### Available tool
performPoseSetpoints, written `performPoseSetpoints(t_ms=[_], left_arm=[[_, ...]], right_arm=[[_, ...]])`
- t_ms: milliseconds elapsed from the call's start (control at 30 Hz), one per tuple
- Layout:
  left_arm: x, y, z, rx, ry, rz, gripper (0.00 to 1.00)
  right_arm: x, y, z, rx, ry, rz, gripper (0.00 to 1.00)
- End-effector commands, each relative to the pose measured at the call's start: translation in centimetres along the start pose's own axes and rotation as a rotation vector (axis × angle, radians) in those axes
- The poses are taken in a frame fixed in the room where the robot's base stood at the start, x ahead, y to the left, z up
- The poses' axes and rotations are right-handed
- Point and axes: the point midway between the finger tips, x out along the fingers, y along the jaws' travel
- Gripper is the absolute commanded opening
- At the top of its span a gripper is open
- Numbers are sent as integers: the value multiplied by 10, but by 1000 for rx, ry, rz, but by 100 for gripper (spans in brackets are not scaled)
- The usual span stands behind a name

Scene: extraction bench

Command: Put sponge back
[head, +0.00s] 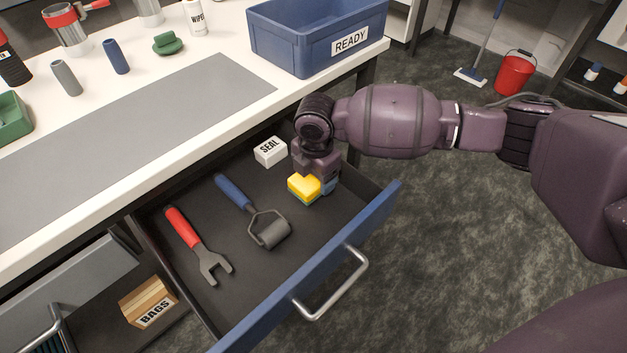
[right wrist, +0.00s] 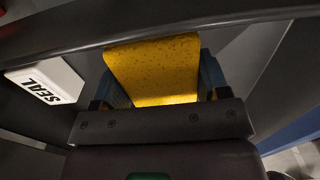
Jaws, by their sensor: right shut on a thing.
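The yellow sponge (head: 304,188) with a green underside is at the right end of the open drawer in the head view. My right gripper (head: 316,184) points down into the drawer and is shut on the sponge. In the right wrist view the sponge (right wrist: 155,70) sits between the two fingers. I cannot tell whether its underside touches the drawer floor. The open drawer (head: 345,225) has a dark inside and a blue front with a metal handle. My left gripper is not in view.
In the drawer lie a white SEAL box (head: 270,151), a blue-handled roller (head: 268,228) and a red-handled fork tool (head: 197,245). A blue READY bin (head: 290,45) stands on the bench above. A second drawer with a BAGS box (head: 150,302) is open at lower left.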

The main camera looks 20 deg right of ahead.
Motion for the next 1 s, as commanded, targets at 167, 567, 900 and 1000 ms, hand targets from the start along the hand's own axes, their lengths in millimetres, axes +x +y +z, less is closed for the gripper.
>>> performPoseSetpoints(t_ms=[167, 567, 900, 1000], left_arm=[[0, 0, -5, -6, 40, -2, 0], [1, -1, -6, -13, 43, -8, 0], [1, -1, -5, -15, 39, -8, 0], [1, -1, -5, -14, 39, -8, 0]], right_arm=[[24, -1, 0, 0, 1, -4, 46], [24, 0, 0, 1, 0, -1, 46], [24, 0, 0, 0, 0, 0, 94], [23, 0, 0, 0, 0, 0, 94]])
